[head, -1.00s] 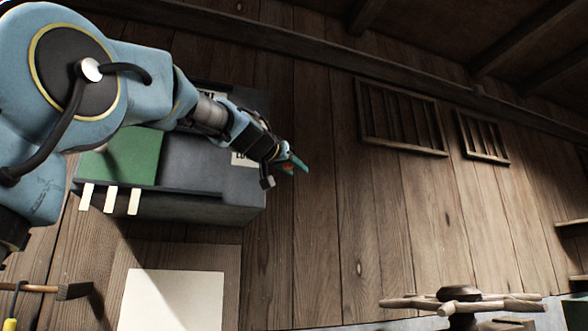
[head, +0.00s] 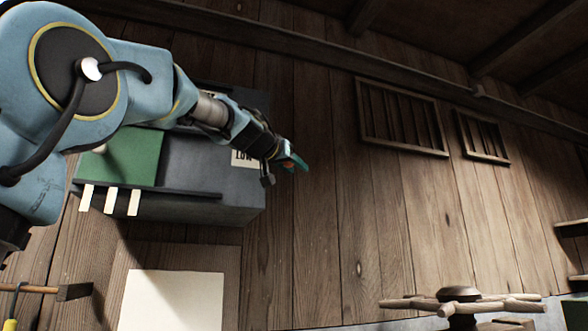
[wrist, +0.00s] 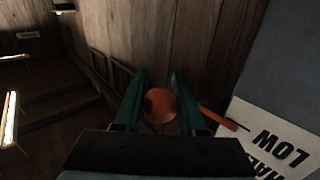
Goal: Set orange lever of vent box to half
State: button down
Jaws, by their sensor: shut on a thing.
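The vent box (head: 205,170) is a dark grey box on the plank wall, with a green panel (head: 140,160) at its left. My gripper (head: 297,163) is at the box's right side, and its green fingers are closed around the orange lever (wrist: 160,105). In the wrist view the lever's round orange end sits between the fingertips (wrist: 160,92). A thin orange pointer (wrist: 222,118) sticks out to the right, toward a white label (wrist: 262,135) reading LOW and, partly cut off, HALF. The exact mark it points at is hard to tell. My arm hides part of the box in the head view.
Three white strips (head: 110,199) hang at the box's lower left. A pale sheet (head: 172,300) is below the box. A hammer (head: 60,290) is at the lower left. Slatted vents (head: 402,117) are on the wall to the right. A spoked wheel (head: 460,300) stands low right.

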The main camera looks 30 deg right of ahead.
notch_tip(320, 180, up, 7)
jog(key=s+p, duration=0.2)
jog(key=p, duration=0.1)
jog(key=shift+a, duration=0.15)
jog(key=shift+s+r, duration=0.1)
dwell(0.4)
